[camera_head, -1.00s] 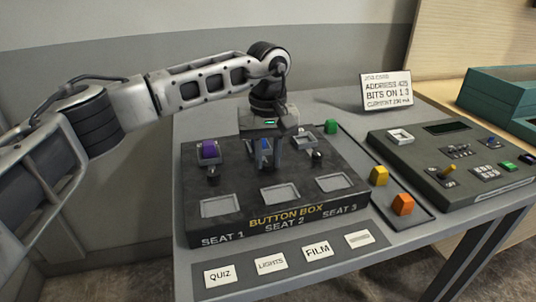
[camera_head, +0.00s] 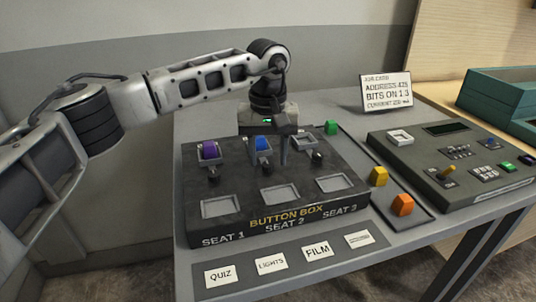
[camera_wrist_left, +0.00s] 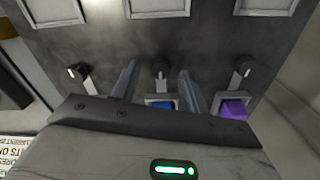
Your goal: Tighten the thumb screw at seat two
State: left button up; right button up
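The black button box (camera_head: 235,228) stands on the table with a blue button (camera_head: 263,144) in seat two and a purple button (camera_head: 209,150) in seat one. The seat two thumb screw (camera_head: 267,173) is a dark knob with a pale lever; it also shows in the left wrist view (camera_wrist_left: 161,71). My left gripper (camera_head: 267,162) points down over seat two. Its fingers (camera_wrist_left: 157,82) are apart, one on each side of the blue button, and do not touch it as far as I can see. My right gripper is in neither view.
Seat three's socket (camera_head: 304,142) looks empty. Green (camera_head: 331,127), yellow (camera_head: 378,176) and orange (camera_head: 402,205) buttons lie on a tray at the right. A console (camera_head: 420,160) stands beyond it. Label cards lie along the front; a job card (camera_head: 386,91) stands behind.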

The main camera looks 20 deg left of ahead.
aim_at(268, 164)
pick_arm(q)
jog(key=shift+f, duration=0.15)
notch_tip(268, 164, up, 16)
dwell(0.5)
dwell(0.3)
